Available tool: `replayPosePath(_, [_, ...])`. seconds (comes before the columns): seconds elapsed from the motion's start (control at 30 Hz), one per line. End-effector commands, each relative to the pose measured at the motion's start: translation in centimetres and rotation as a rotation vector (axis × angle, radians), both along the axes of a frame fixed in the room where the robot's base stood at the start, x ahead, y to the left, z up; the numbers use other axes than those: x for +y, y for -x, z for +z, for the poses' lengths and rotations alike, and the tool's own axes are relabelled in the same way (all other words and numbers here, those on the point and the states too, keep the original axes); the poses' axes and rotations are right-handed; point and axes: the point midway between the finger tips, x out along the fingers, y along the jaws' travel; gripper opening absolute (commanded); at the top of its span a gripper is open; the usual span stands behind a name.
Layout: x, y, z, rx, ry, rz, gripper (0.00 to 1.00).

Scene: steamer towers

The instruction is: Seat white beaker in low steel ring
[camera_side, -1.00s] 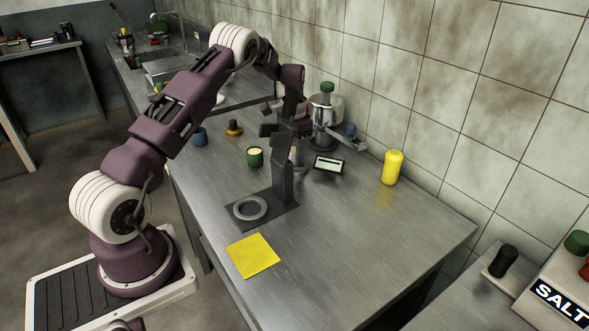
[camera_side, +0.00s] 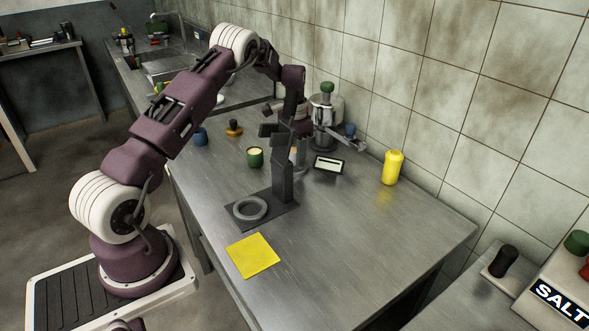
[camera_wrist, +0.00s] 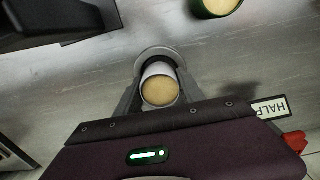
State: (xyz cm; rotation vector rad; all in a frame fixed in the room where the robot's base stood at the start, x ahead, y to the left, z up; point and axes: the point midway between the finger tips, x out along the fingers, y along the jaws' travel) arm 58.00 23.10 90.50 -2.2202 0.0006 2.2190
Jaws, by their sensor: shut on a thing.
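The white beaker (camera_wrist: 157,70) is between the two fingers of my gripper (camera_wrist: 158,84) in the wrist view, with tan contents showing at its open top. My gripper is shut on it. In the side view the beaker is mostly hidden behind the dark post (camera_side: 283,172), and so are my fingertips. The low steel ring (camera_side: 237,213) lies on a dark base plate at the foot of that post, in front of and left of my gripper. The ring looks empty. A grey round rim (camera_wrist: 158,51) shows just beyond the beaker in the wrist view.
The post stands between the side camera and my gripper. A green cup (camera_side: 255,159) is left of it. A label stand (camera_side: 328,166), a steel pot (camera_side: 327,110) and a yellow bottle (camera_side: 392,168) are to the right.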

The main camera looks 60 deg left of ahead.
Motion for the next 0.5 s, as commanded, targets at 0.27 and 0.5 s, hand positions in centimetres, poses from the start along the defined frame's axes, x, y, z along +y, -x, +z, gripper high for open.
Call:
replayPosePath(0.27, [0.01, 0.01, -0.35, 0.000, 0.000, 0.000, 0.00])
replayPosePath(0.5, [0.00, 0.02, -0.65, 0.001, 0.001, 0.000, 0.00])
